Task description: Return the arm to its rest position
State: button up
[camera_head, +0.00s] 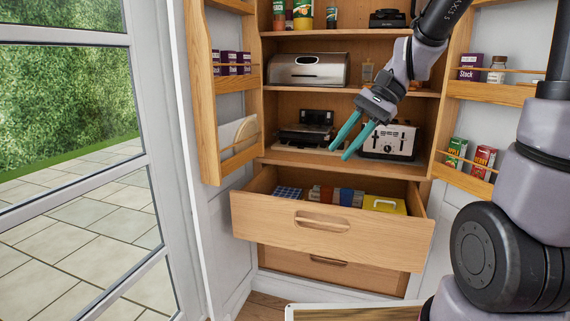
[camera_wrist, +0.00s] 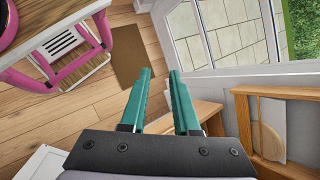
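My gripper (camera_head: 354,139) is in the middle of the head view, its two teal fingers pointing down and to the left in front of the cupboard shelves. In the wrist view my gripper (camera_wrist: 160,76) has its fingers apart with nothing between them. It is open and empty. My arm comes in from the right and reaches over the upper right of the head view. Below the gripper, the upper drawer (camera_head: 330,239) of the cupboard is pulled out, with boxes and a yellow item inside.
Open cupboard doors with racks stand on both sides, the left rack (camera_head: 204,100) and the right rack (camera_head: 493,92). A toaster (camera_head: 390,141) stands on the shelf close behind my gripper. The lower drawer (camera_head: 325,268) looks shut. The wrist view shows a pink-framed piece (camera_wrist: 60,45) and open wooden floor.

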jog(key=s+d+r+n+t+h, duration=0.3)
jog(key=s+d+r+t+h, duration=0.2)
jog(key=d+r+t, duration=0.3)
jog(key=d+r, duration=0.1)
jog(key=d, duration=0.3)
jog(key=shift+s+t+h, duration=0.2)
jog(key=shift+t+h, duration=0.1)
jog(key=shift+t, duration=0.1)
